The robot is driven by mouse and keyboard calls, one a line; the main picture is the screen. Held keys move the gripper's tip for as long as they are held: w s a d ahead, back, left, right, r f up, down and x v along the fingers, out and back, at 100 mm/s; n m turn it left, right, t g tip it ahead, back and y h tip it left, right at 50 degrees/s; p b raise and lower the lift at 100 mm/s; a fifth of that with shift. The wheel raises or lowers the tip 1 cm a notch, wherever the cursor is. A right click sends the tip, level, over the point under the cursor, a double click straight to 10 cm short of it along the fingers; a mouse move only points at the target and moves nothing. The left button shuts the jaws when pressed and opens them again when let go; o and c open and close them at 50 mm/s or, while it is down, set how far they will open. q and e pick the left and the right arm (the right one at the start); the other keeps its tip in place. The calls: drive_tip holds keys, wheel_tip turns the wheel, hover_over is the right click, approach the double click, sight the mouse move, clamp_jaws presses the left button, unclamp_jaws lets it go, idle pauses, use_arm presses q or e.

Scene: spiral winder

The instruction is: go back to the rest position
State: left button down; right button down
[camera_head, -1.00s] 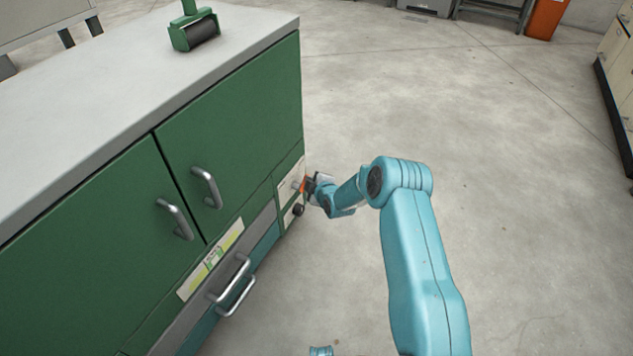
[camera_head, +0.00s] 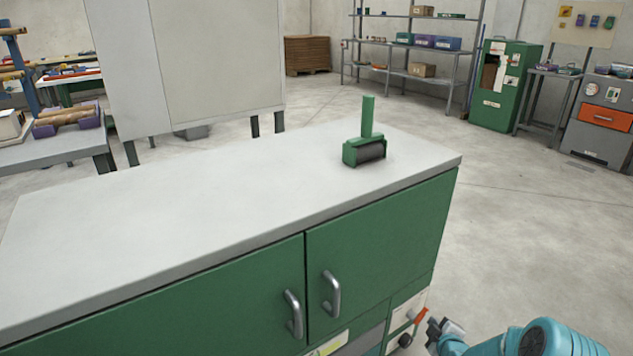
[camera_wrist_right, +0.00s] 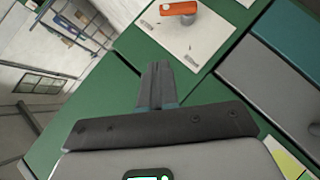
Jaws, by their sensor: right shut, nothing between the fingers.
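My right gripper (camera_head: 434,328) is at the lower right of the head view, close to the front of the green cabinet (camera_head: 400,235). Its shut fingers, with nothing between them, show in the wrist view (camera_wrist_right: 157,88). An orange handle (camera_head: 420,314) on a pale panel (camera_head: 405,312) is just left of the gripper. The handle also shows at the top of the wrist view (camera_wrist_right: 180,8), beyond the fingertips and apart from them in the picture. A dark knob (camera_head: 405,340) sits below the handle. My left gripper is not in view.
A green roller tool (camera_head: 365,150) stands on the cabinet's grey top (camera_head: 200,210). Two metal door handles (camera_head: 293,313) stick out of the cabinet front. Open concrete floor (camera_head: 530,230) lies to the right. Shelves (camera_head: 410,75) and a green machine (camera_head: 505,85) stand far back.

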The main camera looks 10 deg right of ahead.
drive_tip(key=a+n+y, duration=0.2)
drive_tip(key=a+y, duration=0.1)
drive_tip(key=a, duration=1.1)
drive_tip(key=s+a+f+m+g+y, duration=0.2)
drive_tip(key=s+a+f+g, duration=0.15)
drive_tip(key=s+a, duration=0.55)
drive_tip(key=s+a+f+m+g+y, duration=0.1)
drive_tip(key=s+a+m+g, duration=0.35)
drive_tip(key=s, duration=0.65)
drive_tip(key=s+a+f+m+g+y, duration=0.1)
drive_tip(key=s+a+m+g, duration=0.4)
drive_tip(key=s, duration=0.7)
wheel_tip(320, 180, up, 28)
drive_tip(key=m+t+p, duration=0.1)
drive_tip(key=p, duration=2.7)
drive_tip(key=shift+w+a+m, duration=0.1)
drive_tip(key=shift+m, duration=0.15)
